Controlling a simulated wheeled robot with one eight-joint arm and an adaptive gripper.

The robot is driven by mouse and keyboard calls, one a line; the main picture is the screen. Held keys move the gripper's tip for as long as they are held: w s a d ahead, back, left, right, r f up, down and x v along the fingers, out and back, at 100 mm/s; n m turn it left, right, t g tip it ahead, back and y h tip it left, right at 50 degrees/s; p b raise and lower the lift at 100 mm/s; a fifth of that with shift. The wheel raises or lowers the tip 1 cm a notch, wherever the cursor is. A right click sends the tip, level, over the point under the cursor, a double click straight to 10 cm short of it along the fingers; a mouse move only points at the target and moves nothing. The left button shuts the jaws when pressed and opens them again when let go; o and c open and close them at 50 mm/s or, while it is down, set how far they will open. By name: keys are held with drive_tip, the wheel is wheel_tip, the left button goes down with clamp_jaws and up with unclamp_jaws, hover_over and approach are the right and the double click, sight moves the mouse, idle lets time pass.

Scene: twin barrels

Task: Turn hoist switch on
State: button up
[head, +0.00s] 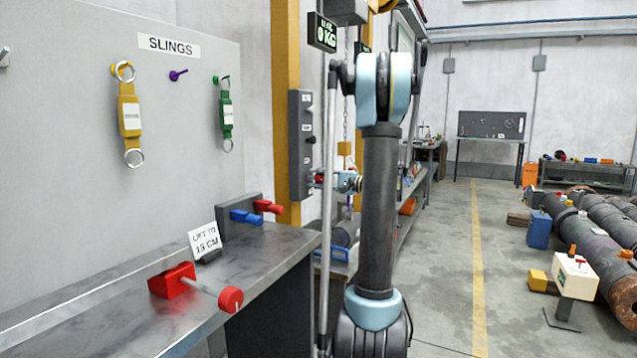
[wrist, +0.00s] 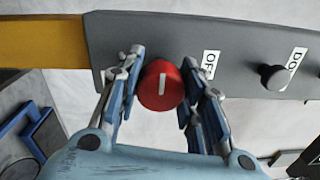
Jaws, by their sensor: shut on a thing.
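The hoist switch is a round red knob (wrist: 161,86) with a white line on its face, low on the grey control box (head: 301,125). The line runs up and down in the wrist view. A white label starting "OF" (wrist: 209,64) sits to its right there. My gripper (wrist: 163,78) has one finger on each side of the knob and is shut on it.
A black button (wrist: 274,77) and a partly cut-off "DO" label (wrist: 296,60) are farther along the box. A yellow post (head: 286,60) stands beside it. A metal bench (head: 240,265) with red and blue tools is at left.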

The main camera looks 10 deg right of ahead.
drive_tip(key=shift+f, duration=0.15)
drive_tip(key=o, duration=1.1)
drive_tip(key=v, duration=1.2)
